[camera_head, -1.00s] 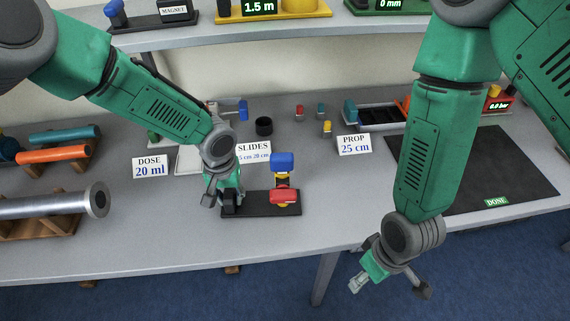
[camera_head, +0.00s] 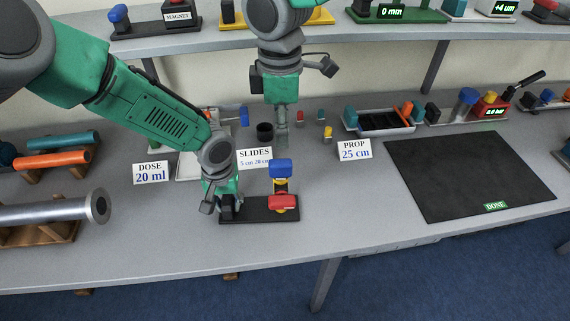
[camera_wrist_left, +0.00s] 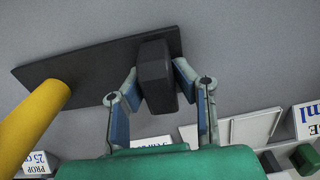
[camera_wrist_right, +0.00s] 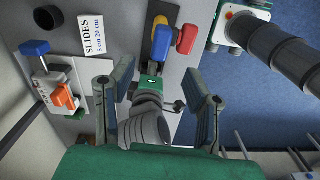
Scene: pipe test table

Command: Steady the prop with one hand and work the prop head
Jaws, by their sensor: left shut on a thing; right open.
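The prop stands upright on a dark base plate (camera_head: 258,215) near the table's front. It has a yellow post (camera_head: 280,187), a blue head (camera_head: 280,168) on top and a red part (camera_head: 283,202) in front. My left gripper (camera_head: 226,208) is shut on the dark block (camera_wrist_left: 155,75) at the base's left end; the yellow post (camera_wrist_left: 35,120) rises beside it in the left wrist view. My right gripper (camera_head: 281,138) is open and empty, beyond the prop in the head view. In the right wrist view, the blue head (camera_wrist_right: 162,42) and red part (camera_wrist_right: 187,38) show past the open fingers.
A PROP 25 cm card (camera_head: 354,150) and SLIDES card (camera_head: 254,158) stand behind the prop. A black mat (camera_head: 470,175) lies to the right, with clear table between. A metal cylinder (camera_head: 50,210) lies in a wooden cradle at left. A shelf (camera_head: 210,38) runs along the back.

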